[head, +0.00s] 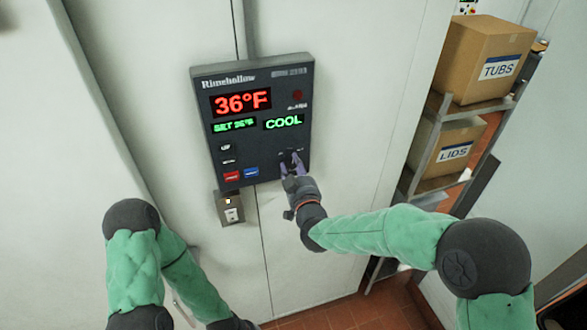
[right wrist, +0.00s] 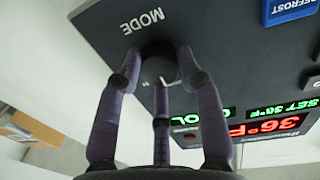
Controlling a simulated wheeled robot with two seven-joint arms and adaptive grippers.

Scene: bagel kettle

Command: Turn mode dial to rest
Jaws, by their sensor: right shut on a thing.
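The dark control panel (head: 256,140) is mounted on the white wall. Its displays read 36°F in red, and SET 36°F and COOL in green. The round dark mode dial (right wrist: 158,68) sits beside the MODE label (right wrist: 142,21) in the right wrist view. My right gripper (head: 291,160) is at the panel's lower right, and its purple fingers are shut around the dial, as the right wrist view (right wrist: 160,72) shows. The dial's pointer and position marks are mostly hidden by the fingers. My left arm hangs at the lower left, its gripper out of frame.
Red (head: 232,176) and blue (head: 251,172) buttons sit at the panel's lower left. A small metal switch plate (head: 231,209) is below the panel. At right, a shelf rack (head: 437,104) holds boxes labelled TUBS (head: 483,55) and LIDS (head: 440,150).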

